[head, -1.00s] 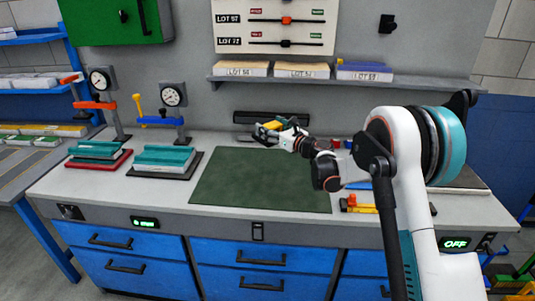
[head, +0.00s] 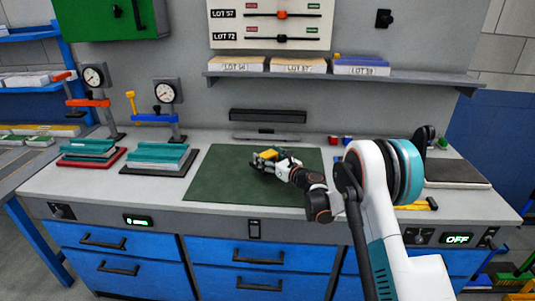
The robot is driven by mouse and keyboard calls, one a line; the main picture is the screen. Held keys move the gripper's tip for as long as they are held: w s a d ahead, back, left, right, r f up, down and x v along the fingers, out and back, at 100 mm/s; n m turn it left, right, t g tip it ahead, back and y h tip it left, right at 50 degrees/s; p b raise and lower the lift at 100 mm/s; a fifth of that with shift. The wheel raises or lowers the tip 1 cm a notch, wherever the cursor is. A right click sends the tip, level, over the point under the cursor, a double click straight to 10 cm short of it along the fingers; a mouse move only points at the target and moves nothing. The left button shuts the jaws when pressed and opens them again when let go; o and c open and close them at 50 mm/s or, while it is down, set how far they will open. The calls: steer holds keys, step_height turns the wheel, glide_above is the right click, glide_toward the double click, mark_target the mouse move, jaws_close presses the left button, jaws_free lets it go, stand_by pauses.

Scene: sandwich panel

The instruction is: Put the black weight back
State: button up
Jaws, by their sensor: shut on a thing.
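My gripper (head: 262,159) is over the green mat (head: 215,180) in the middle of the bench, with its fingertips toward the back left. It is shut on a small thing. Yellow and dark parts show at the fingertips, too small to tell the held thing's shape or whether it is the black weight. I also cannot tell whether it touches the mat. No separate black weight can be made out on the bench, and my arm hides part of the right side.
Two gauge stands (head: 95,80) (head: 167,95) and teal-topped stacks (head: 160,155) stand at the left. A shelf (head: 340,78) with lot stacks runs above the back. Small red and blue pieces (head: 340,141) lie behind my arm. A dark flat plate (head: 455,173) is at the right.

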steer(key=shift+f+b, duration=0.6)
steer(key=shift+f, duration=1.4)
steer(key=shift+f, duration=0.1)
steer(key=o, duration=2.1)
steer(key=shift+c, duration=0.2)
steer(key=p+v, duration=0.2)
steer(key=v, duration=1)
steer(key=shift+p, duration=0.3)
